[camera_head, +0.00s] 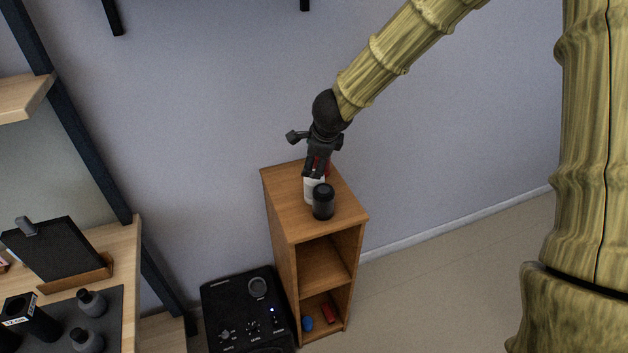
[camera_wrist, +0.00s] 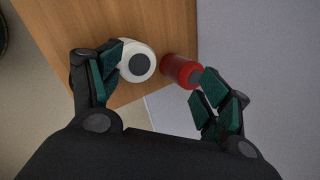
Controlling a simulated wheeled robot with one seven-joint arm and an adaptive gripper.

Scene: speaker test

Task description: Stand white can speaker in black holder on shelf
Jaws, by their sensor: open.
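The white can speaker (camera_head: 313,190) stands upright on top of a wooden cabinet. In the wrist view, its round white top with a dark centre (camera_wrist: 137,62) is beside my left finger. My gripper (camera_head: 316,170) is open, pointing down over the white can. Its green-padded fingers (camera_wrist: 160,74) are spread, with the white can and a red can (camera_wrist: 181,70) in the span between them. I cannot tell whether either finger touches a can. A black square holder (camera_head: 28,318) with a white label stands on the desk shelf at the lower left.
A dark can (camera_head: 323,202) stands close in front of the white one. Two grey bottles (camera_head: 91,303) and a framed black panel (camera_head: 52,250) are near the holder. A black control box (camera_head: 240,310) stands left of the cabinet (camera_head: 290,222). The wall is close behind.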

